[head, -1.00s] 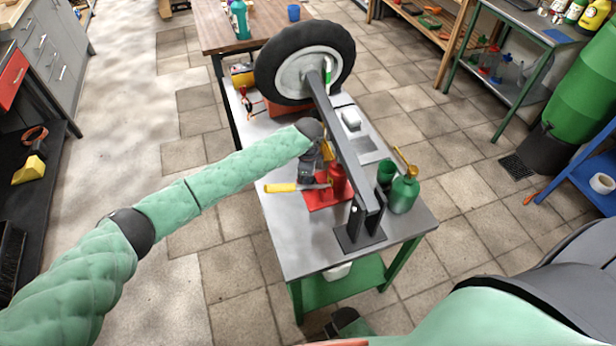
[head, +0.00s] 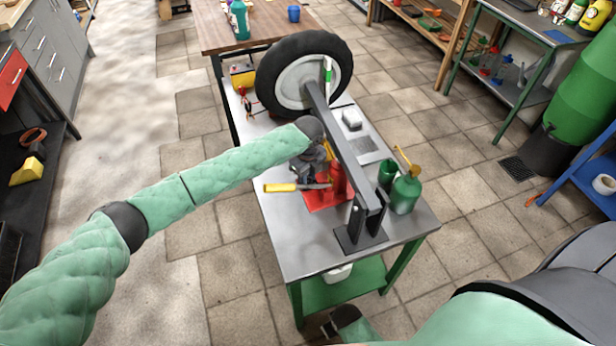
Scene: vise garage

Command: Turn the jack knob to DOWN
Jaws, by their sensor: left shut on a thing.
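The red jack (head: 331,199) stands on the grey metal table under the dark lift beam (head: 339,143). Its body is partly hidden behind my left gripper and the beam. My left gripper (head: 318,180) is down at the jack's left side and shut on the jack knob. The knob itself is hidden by the fingers, and I cannot read its setting or any DOWN mark. At the far end of the beam is a wheel with a black tyre (head: 264,83). A dark end of my right arm (head: 347,320) shows at the bottom edge; its fingers are not clear.
A yellow-handled tool (head: 281,188) lies just left of the jack. A green oil can (head: 405,193) and a green cup (head: 387,172) stand to the right. A white block (head: 352,118) lies farther back. The table's (head: 290,233) front left is clear.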

